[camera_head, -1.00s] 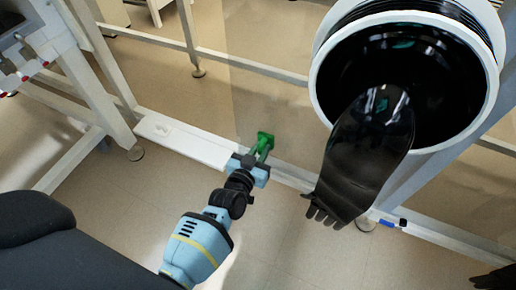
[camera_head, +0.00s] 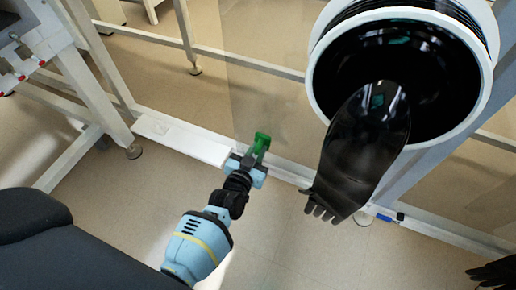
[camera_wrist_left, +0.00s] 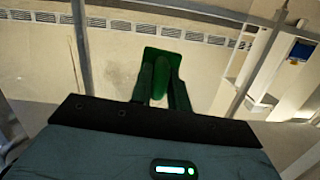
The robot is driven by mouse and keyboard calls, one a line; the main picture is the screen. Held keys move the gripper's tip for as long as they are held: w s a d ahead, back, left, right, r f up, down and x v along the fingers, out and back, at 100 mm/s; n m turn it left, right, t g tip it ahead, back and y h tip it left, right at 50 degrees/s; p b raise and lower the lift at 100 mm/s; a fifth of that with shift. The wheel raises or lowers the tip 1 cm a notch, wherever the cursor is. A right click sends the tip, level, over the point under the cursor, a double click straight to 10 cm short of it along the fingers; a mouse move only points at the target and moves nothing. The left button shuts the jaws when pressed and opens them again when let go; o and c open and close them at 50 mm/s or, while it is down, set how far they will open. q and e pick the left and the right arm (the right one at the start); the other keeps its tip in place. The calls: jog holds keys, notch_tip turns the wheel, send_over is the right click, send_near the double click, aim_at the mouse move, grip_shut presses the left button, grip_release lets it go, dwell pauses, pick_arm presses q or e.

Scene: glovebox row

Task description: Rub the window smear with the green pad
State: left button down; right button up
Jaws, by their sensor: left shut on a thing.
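My left gripper (camera_head: 248,166) is shut on the green pad (camera_head: 262,141) by its handle, and the pad points away from the wrist at the clear window panel (camera_head: 270,105). A faint darker patch, possibly the smear (camera_wrist_left: 126,68), shows just left of the pad in that view. I cannot tell whether the pad touches the window. My right gripper is in neither view.
A round port (camera_head: 320,85) with a hanging black glove (camera_head: 358,160) is right of the pad. A white ledge (camera_head: 185,140) runs below the window to the left. A blue item (camera_head: 383,217) sits on the lower rail at right. White frame legs stand at left.

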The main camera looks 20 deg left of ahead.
pick_arm(q)
jog(key=shift+n, duration=0.6)
jog(key=d, duration=0.2)
jog(key=d+r, duration=0.1)
jog(key=d, duration=0.2)
jog(key=d+r, duration=0.1)
jog(key=d, duration=0.1)
jog(key=shift+w+d+r, duration=0.1)
jog(key=shift+w+d, duration=0.1)
jog(key=shift+w, duration=0.1)
jog(key=shift+r, duration=0.1)
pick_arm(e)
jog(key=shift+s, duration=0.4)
pick_arm(q)
jog(key=shift+r+p, duration=0.65)
jog(key=shift+r, duration=0.2)
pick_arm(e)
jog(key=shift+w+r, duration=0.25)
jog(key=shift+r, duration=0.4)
pick_arm(q)
jog(key=shift+a, duration=0.15)
jog(key=shift+w+a, duration=0.15)
jog(key=shift+a, duration=0.7)
jog(key=shift+a+p, duration=0.4)
jog(key=shift+a, duration=0.6)
jog(key=shift+a+f, duration=0.15)
jog(key=shift+a, duration=0.05)
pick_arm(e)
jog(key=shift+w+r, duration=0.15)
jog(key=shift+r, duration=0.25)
